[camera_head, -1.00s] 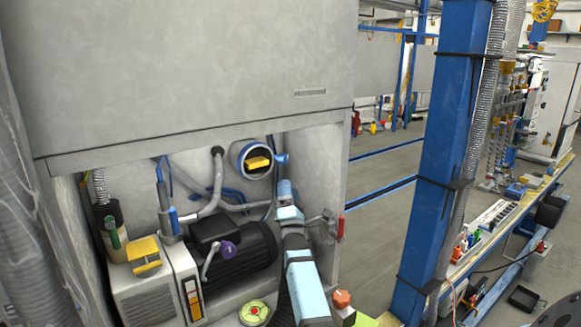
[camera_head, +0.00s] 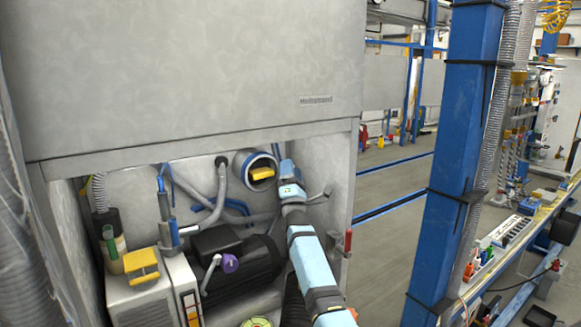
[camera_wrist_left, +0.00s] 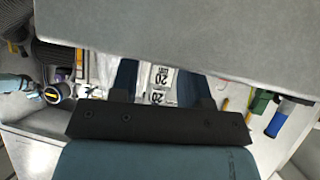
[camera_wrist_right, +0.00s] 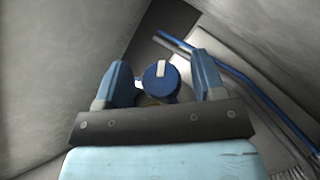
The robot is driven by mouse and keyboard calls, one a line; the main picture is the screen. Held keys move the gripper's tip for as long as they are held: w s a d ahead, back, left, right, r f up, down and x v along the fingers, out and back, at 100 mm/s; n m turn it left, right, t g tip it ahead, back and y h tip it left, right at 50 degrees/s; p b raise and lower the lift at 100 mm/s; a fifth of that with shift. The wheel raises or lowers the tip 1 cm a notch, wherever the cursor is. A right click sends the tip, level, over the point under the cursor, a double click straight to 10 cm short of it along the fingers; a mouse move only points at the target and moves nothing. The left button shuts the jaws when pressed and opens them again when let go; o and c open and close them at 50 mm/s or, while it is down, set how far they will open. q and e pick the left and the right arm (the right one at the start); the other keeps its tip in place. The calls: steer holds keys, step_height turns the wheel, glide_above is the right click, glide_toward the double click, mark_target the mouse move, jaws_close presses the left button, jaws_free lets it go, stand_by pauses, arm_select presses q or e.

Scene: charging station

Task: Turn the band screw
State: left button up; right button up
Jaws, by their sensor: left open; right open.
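The band screw is a round blue knob with a white mark (camera_wrist_right: 160,82) in the right wrist view. It sits between the two fingertips of my open right gripper (camera_wrist_right: 163,78), with gaps on both sides. In the head view my right gripper (camera_head: 282,163) is at the right side of the blue-banded pipe end (camera_head: 243,165), which has a yellow handle (camera_head: 262,174) inside; the screw is mostly hidden there. The left wrist view also shows the pipe end (camera_wrist_left: 53,94) and the right gripper at its left edge. My left gripper (camera_wrist_left: 160,80) is open and empty, outside the head view.
A large grey cabinet panel (camera_head: 190,70) overhangs the recess. A dark motor with a purple knob (camera_head: 230,263) and a box with a yellow piece (camera_head: 141,265) stand below. A red-handled lever (camera_head: 348,241) is at the right edge. Hoses run behind the pipe.

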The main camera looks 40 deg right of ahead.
steer(key=shift+x, duration=1)
steer(key=shift+s, duration=0.1)
steer(key=shift+c, duration=0.2)
